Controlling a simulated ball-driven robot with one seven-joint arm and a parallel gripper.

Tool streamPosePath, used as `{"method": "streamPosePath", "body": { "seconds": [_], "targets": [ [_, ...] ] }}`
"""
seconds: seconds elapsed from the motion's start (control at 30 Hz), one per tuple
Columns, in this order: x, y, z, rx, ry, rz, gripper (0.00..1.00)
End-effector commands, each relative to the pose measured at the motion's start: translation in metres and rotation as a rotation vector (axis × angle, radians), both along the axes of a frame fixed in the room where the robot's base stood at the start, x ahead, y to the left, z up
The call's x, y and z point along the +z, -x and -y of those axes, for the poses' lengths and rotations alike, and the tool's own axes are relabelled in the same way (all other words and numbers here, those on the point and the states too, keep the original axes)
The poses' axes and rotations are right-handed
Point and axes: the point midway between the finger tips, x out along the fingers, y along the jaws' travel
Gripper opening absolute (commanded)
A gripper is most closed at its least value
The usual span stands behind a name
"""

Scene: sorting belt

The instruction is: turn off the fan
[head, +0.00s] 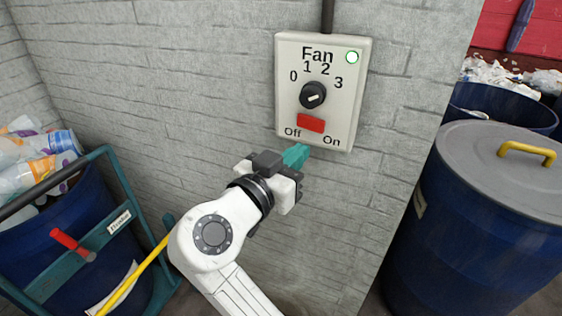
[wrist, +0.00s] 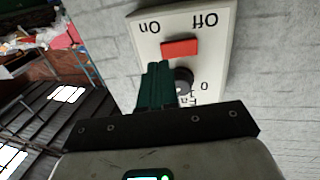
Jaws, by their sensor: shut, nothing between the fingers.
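The fan control box (head: 286,112) is a cream panel on the grey brick wall, labelled Fan. It has a black knob (head: 312,95) with a 0 to 3 scale; its pale mark points to the right. A red switch (head: 311,123) sits below, between Off on the left and On on the right. A green light (head: 352,57) is lit at the top right. My gripper (head: 298,154) is shut and empty, its teal fingers just below the box's lower edge. In the wrist view the box is upside down, with the red switch (wrist: 180,48) just beyond the fingertips (wrist: 158,66); contact is unclear.
A blue barrel (head: 480,200) with a grey lid and yellow handle stands at right, with an open blue bin (head: 505,105) behind. At left is a teal cart frame (head: 125,185) with a red lever (head: 68,241) and a bin of plastic bottles. A dark conduit (head: 327,15) runs above the box.

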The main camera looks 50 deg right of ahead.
Motion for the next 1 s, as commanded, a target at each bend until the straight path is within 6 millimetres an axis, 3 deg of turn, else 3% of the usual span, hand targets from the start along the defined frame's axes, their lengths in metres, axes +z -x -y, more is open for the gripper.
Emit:
{"method": "streamPosePath", "body": {
  "seconds": [0.2,0.4,1.0],
  "targets": [
    [0.003,-0.005,0.039,-0.004,0.000,-0.003,0.00],
    [0.001,-0.008,0.058,-0.002,0.000,-0.002,0.00],
    [-0.003,-0.006,0.065,0.050,-0.001,0.000,0.00]
  ]
}}
